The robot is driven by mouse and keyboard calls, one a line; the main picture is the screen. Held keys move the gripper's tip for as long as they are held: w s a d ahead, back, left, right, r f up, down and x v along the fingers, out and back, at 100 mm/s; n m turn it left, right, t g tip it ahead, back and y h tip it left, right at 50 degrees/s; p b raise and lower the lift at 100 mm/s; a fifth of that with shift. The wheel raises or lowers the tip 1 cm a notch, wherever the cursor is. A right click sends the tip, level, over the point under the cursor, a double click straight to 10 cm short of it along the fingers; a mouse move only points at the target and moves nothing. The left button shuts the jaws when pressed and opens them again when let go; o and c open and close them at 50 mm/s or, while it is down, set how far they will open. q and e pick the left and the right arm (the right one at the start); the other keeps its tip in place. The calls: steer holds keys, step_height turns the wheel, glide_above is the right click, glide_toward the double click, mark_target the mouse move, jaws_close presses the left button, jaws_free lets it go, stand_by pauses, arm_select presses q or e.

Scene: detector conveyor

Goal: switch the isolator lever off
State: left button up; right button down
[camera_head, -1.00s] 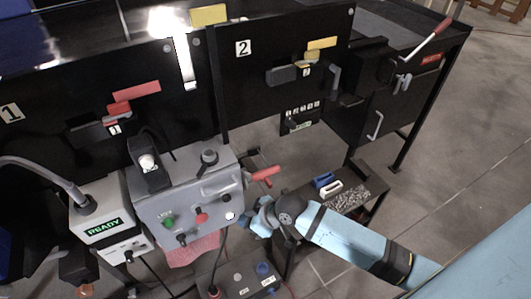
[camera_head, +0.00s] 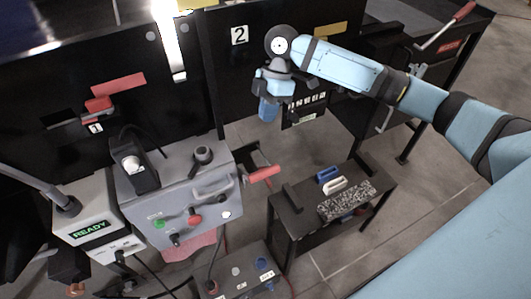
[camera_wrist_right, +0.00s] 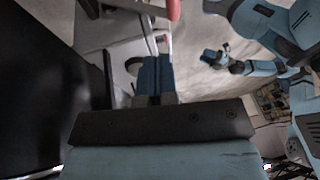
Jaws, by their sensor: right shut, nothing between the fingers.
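A lever with a red handle (camera_head: 264,174) sticks out from the right side of the grey control box (camera_head: 165,208). The handle lies nearly level, tilted slightly up to the right. My right gripper (camera_head: 267,116) points down in front of the panel marked 2, above the lever and clear of it. Its blue fingers (camera_wrist_right: 153,75) are together and empty in the right wrist view, where a red handle end (camera_wrist_right: 173,9) shows at the top edge. My left gripper (camera_wrist_right: 213,57) appears small in that view; its finger gap is too small to tell.
The box carries a green button, a red button (camera_head: 195,219) and black knobs. A low dark stand (camera_head: 289,197) with blue and white handled pieces is to its right. Another red-handled lever (camera_head: 450,27) is at the far right. Open floor lies in front of the stand.

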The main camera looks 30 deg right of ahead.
steer(key=shift+d+r, duration=0.15)
steer(key=shift+r, duration=0.2)
steer(key=s+d+p+x, duration=0.1)
steer(key=s+p+x, duration=0.1)
steer(key=x, duration=1.1)
steer(key=shift+f, duration=0.3)
steer(key=shift+a+f, duration=0.1)
